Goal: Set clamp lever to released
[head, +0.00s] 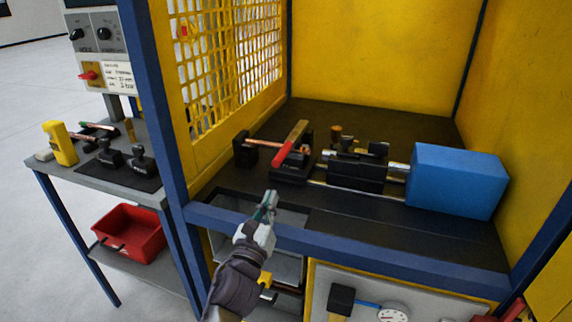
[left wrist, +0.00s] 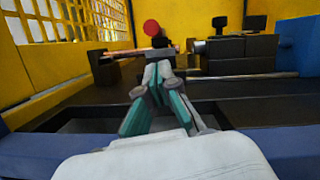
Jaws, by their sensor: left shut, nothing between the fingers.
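A copper tube (head: 263,145) runs level through the clamp area from a black block on the left. My left gripper (head: 271,196) is shut and empty, in front of and below the lever, over the front edge of the cell. It appears apart from the lever. In the left wrist view its fingers (left wrist: 158,72) hide part of the clamp. My right gripper is not in view.
A blue box (head: 456,180) and black machine blocks (head: 357,170) stand right of the clamp. A blue frame bar (head: 350,250) crosses the front, and yellow mesh (head: 225,65) closes the left side. A side table (head: 75,184) stands outside at left.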

